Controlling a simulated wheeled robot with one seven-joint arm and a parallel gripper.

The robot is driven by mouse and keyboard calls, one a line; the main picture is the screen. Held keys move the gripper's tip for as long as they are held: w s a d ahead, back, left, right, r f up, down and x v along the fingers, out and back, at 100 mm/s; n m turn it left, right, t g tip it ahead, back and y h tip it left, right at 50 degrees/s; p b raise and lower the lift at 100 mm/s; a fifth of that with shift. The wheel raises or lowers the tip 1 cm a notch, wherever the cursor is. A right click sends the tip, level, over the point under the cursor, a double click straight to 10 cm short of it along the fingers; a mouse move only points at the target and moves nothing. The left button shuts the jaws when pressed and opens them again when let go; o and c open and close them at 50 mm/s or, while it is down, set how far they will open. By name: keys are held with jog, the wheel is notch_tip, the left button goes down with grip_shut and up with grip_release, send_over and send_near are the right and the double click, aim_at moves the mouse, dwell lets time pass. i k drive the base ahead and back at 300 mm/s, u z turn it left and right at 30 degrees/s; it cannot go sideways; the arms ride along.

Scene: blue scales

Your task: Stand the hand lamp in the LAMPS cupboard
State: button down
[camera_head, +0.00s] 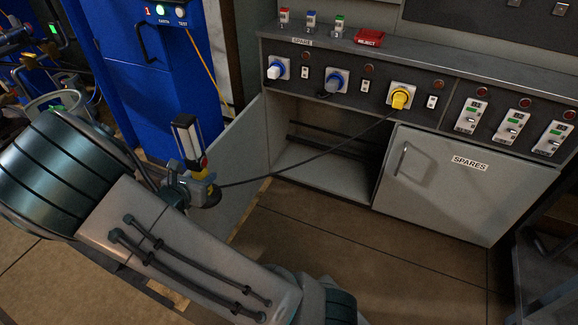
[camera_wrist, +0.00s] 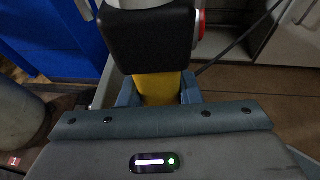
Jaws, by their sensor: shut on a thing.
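My gripper (camera_head: 201,178) is shut on the hand lamp (camera_head: 186,138) and holds it upright, in front of the open cupboard's door. The lamp has a pale, dark-edged head above a red and yellow part. In the wrist view my jaws (camera_wrist: 158,95) close around its yellow handle (camera_wrist: 158,88), with a black body (camera_wrist: 150,40) and a red ring (camera_wrist: 199,25) beyond. A dark cable (camera_head: 290,170) runs from near my gripper to the yellow plug (camera_head: 400,97) on the panel. The open cupboard (camera_head: 322,181) has dark rails inside; no LAMPS label is readable.
The cupboard's grey door (camera_head: 240,150) stands open on the left. A shut cupboard marked SPARES (camera_head: 465,190) is on the right. Blue plugs (camera_head: 336,80) and switches line the panel above. A blue cabinet (camera_head: 150,70) stands at the back left. The floor (camera_head: 330,235) in front is clear.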

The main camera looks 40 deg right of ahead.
aim_at(320, 168)
jog(key=u, duration=1.35)
jog(key=k, duration=1.45)
jog(key=z, duration=1.6)
jog(key=i, duration=1.7)
